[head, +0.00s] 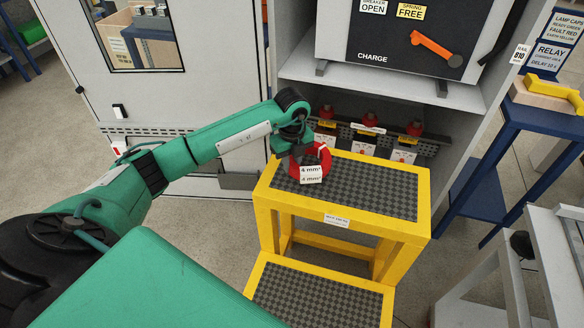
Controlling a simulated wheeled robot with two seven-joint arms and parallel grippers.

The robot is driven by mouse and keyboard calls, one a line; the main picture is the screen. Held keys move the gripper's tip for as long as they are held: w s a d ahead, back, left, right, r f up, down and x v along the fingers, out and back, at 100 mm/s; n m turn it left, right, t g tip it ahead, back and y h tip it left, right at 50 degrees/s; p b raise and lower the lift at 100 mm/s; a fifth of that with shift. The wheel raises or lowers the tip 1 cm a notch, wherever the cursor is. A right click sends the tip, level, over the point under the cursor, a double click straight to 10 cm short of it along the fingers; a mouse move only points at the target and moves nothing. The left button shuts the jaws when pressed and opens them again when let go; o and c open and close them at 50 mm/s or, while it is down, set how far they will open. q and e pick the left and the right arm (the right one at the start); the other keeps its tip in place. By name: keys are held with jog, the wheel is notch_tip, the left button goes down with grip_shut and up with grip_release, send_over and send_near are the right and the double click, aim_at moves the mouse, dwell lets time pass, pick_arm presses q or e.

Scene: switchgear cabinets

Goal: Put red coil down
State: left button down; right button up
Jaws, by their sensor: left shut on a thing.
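The red coil (325,158) is at the rear left of the top step of the yellow step stool (383,197), with a white "4 mm²" tag (312,174) hanging at its front. My left gripper (297,158) is shut on the coil at its left side. The coil appears upright, at or just above the dark checkered tread; I cannot tell whether it touches. The fingertips are partly hidden by the wrist and the coil. My right gripper is not in view.
An open switchgear cabinet (465,95) with several red-topped parts low inside stands behind the stool. Its door (180,95) is open at the left. A blue table (510,118) and a grey cart (540,250) stand at the right. The tread's right side is clear.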

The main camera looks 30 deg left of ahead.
pick_arm(q)
notch_tip(320, 180, down, 2)
jog(key=shift+w+f, duration=0.1)
jog(key=shift+f, duration=0.1)
jog(key=shift+f, duration=0.1)
jog(key=c, duration=1.3)
grip_release()
jog(key=shift+o, duration=0.2)
jog(key=shift+r, duration=0.2)
notch_tip(320, 180, up, 12)
jog(key=shift+f, duration=0.1)
